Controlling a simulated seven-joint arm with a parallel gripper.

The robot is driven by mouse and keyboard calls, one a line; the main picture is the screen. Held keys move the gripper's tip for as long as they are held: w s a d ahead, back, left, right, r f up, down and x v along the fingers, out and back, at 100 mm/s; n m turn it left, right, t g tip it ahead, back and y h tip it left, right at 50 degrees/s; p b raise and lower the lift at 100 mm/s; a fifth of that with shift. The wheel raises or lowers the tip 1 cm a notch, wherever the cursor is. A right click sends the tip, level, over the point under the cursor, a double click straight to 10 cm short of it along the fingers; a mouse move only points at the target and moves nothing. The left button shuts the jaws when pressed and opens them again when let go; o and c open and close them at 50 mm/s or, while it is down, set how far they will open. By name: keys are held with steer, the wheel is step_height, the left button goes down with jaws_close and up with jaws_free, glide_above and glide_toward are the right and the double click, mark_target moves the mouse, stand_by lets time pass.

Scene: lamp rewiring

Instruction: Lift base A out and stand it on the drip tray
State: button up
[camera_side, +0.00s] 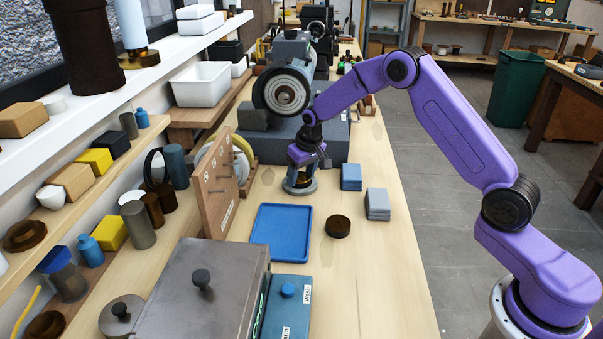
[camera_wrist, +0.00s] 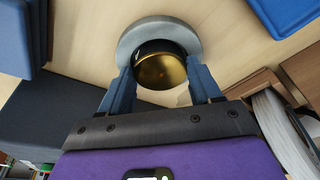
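A round brass-coloured piece with a dark rim (camera_wrist: 160,68), which may be base A, sits over a wider grey disc (camera_wrist: 134,38) in the wrist view. In the side view the grey disc (camera_side: 300,187) stands on the bench, below my gripper (camera_side: 306,163). In the wrist view my gripper's blue fingers (camera_wrist: 162,74) are on either side of the brass piece, close to its edges. I cannot tell whether they press on it. No letter on it is readable. The blue tray (camera_side: 258,232), likely the drip tray, lies empty in front; its corner shows in the wrist view (camera_wrist: 285,14).
A dark round puck (camera_side: 338,226), a blue block (camera_side: 351,177) and a grey block (camera_side: 377,203) stand right of the tray. A grinder-like machine (camera_side: 285,92) stands behind my gripper. The bench's right front is clear.

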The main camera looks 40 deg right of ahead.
mark_target(301, 178)
steer(key=shift+r, duration=0.1)
steer(key=shift+c, duration=0.5)
steer(key=shift+w+v, duration=0.2)
steer(key=shift+v, duration=0.6)
steer(key=shift+w+v, duration=0.2)
steer(key=shift+v, duration=0.6)
steer(key=shift+w+v, duration=0.2)
steer(key=shift+v, duration=0.6)
steer(key=shift+r, duration=0.1)
